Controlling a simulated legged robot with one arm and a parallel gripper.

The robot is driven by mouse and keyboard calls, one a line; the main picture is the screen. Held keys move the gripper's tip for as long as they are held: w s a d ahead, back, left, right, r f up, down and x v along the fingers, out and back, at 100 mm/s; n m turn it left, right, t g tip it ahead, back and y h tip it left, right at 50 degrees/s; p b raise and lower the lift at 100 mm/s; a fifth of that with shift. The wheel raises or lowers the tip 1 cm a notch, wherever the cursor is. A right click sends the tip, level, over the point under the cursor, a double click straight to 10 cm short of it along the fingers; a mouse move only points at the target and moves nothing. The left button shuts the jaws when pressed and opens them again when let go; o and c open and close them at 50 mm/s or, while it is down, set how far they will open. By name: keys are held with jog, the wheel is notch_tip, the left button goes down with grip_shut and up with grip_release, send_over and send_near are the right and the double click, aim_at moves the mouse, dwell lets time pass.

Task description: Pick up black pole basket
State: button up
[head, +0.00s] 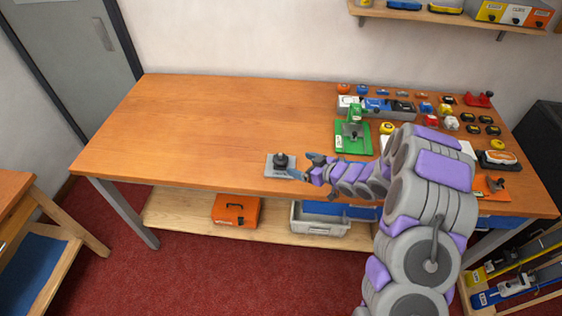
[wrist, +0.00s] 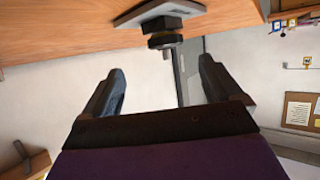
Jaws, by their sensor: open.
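A small black piece with a knob-like top (head: 281,160) stands upright on a light grey plate (head: 272,173) near the front edge of the bench. I take it for the black pole basket, though its shape does not clearly show a basket. My gripper (head: 304,167) is open, just right of it and apart from it. The wrist view is upside down; the black piece (wrist: 165,38) shows there beyond and between my two fingers (wrist: 162,78), with nothing held. The grey plate also shows there (wrist: 135,14).
The wooden bench (head: 200,120) is clear to the left. A green board (head: 349,147) with a grey fixture stands to the right, with several small coloured parts beyond. An orange case (head: 237,210) and a grey bin (head: 318,228) sit on the lower shelf.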

aim_at(285, 161)
jog(key=x, duration=0.2)
jog(key=shift+w+a, duration=0.15)
jog(key=shift+a, duration=0.1)
jog(key=b+x, duration=0.1)
jog(key=x, duration=0.1)
jog(key=b+x, duration=0.1)
jog(key=x, duration=0.1)
jog(key=shift+s+a+f, duration=0.25)
jog(key=shift+s+a, duration=0.05)
jog(key=shift+w+a+f, duration=0.15)
jog(key=shift+w+a, duration=0.2)
jog(key=shift+c, duration=0.2)
jog(key=c, duration=1.1)
